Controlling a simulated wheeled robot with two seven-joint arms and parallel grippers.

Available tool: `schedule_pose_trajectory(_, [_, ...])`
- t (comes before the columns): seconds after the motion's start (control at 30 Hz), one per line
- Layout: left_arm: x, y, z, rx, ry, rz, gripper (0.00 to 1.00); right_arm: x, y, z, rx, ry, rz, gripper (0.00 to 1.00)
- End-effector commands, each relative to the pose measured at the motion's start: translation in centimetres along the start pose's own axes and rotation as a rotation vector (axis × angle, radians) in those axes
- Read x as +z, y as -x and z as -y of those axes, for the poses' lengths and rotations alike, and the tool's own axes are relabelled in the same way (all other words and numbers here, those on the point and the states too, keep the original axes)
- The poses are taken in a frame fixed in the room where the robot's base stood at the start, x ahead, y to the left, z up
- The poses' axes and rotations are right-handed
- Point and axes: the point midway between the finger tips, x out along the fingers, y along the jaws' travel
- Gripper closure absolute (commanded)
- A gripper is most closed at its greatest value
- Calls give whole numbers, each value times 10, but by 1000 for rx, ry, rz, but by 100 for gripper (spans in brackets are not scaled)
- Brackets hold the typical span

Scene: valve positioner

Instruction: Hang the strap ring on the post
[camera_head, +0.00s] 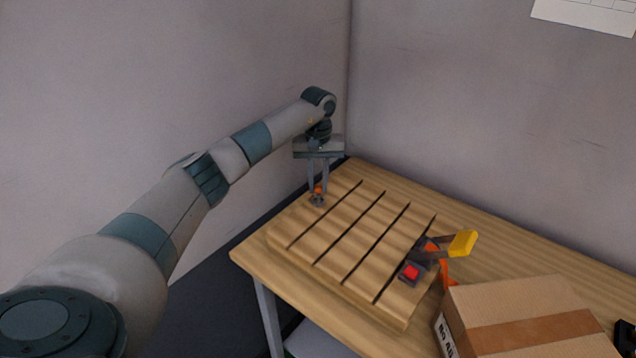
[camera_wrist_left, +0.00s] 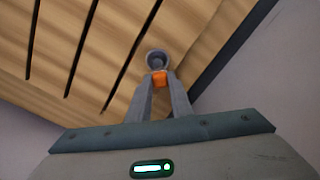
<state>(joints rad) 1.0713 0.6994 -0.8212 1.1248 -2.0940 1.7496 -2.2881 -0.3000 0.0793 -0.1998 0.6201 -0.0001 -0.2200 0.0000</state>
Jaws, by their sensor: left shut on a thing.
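My left gripper (camera_head: 317,190) reaches down over the far left corner of the slatted wooden board (camera_head: 350,238). Its fingers are shut on a small orange piece, seen between the fingertips in the left wrist view (camera_wrist_left: 159,78) and apparently part of the strap ring. Just beyond the fingertips is a grey round thing (camera_wrist_left: 156,59) with a darker middle, also seen in the head view (camera_head: 317,201). I cannot tell whether it is the ring, the post's top, or the ring around the post. My right gripper is not in view.
A cardboard box (camera_head: 525,318) stands at the table's front right. Walls rise close behind and left. The board's middle is clear.

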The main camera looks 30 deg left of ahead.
Motion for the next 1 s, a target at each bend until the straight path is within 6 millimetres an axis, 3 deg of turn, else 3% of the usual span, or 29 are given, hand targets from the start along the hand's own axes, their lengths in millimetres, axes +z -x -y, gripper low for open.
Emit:
schedule_pose_trajectory(0.47, [0,-4,0,0,0,0,100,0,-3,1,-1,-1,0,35])
schedule_pose_trajectory(0.5, [0,-4,0,0,0,0,79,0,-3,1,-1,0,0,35])
schedule_pose_trajectory(0.6, [0,-4,0,0,0,0,59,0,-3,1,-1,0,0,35])
schedule_pose_trajectory(1.0, [0,-1,0,0,0,-1,59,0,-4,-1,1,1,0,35])
